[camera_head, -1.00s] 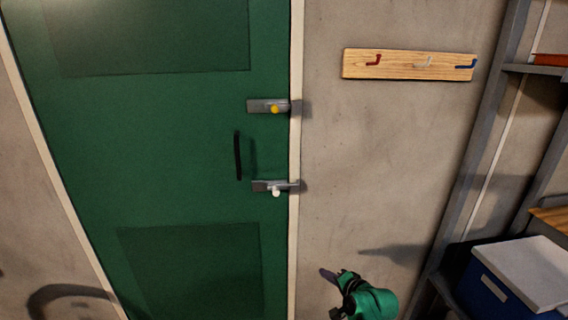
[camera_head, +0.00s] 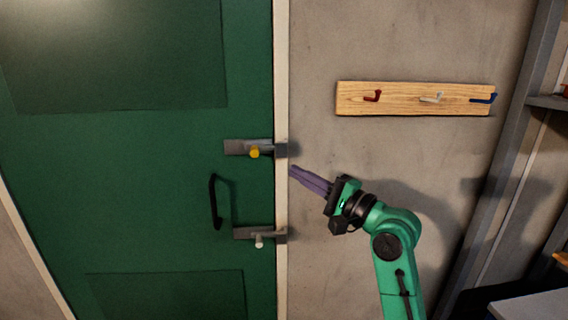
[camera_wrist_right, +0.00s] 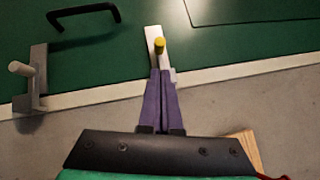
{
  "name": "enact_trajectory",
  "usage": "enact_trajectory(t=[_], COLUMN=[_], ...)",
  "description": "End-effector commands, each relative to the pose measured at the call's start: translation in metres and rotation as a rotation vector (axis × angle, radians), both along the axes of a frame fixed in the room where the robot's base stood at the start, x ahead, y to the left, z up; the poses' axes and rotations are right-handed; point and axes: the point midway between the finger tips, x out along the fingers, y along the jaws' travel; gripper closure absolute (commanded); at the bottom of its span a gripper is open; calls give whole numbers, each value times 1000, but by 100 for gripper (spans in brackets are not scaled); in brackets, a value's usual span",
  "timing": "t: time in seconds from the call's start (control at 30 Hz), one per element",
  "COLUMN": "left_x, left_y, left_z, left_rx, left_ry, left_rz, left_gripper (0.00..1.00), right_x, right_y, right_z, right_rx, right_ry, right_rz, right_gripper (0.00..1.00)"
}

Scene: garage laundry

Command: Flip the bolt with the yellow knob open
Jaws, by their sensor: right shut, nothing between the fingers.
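The bolt with the yellow knob (camera_head: 254,152) is the upper of two bolts at the right edge of the green door (camera_head: 120,200). Its bar reaches across the cream frame strip. My right gripper (camera_head: 294,172) is shut and empty, in front of the wall just right of the frame, a little below and right of the yellow knob. In the right wrist view the purple fingers (camera_wrist_right: 161,76) are together and point at the yellow knob (camera_wrist_right: 159,42); a gap to the knob seems to remain, its depth hard to judge. My left gripper is not in view.
A second bolt with a white knob (camera_head: 259,240) sits lower on the door. A black handle (camera_head: 214,203) is left of the bolts. A wooden hook rail (camera_head: 415,108) is on the wall at the upper right, and a metal shelf post (camera_head: 500,180) stands at the far right.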

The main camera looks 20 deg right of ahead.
Motion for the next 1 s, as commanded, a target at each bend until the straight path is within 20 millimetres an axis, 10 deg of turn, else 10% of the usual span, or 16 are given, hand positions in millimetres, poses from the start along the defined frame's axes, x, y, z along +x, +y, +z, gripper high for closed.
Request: enact_trajectory(t=[0.43,1.0], left_x=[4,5], left_y=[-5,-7], left_z=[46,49], left_rx=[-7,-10], left_ry=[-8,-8], left_rz=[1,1], left_gripper=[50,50], right_x=[70,77], right_y=[40,44], right_z=[19,17], right_rx=[1,-2], right_ry=[3,1], right_rz=[0,-1], right_gripper=[100,100])
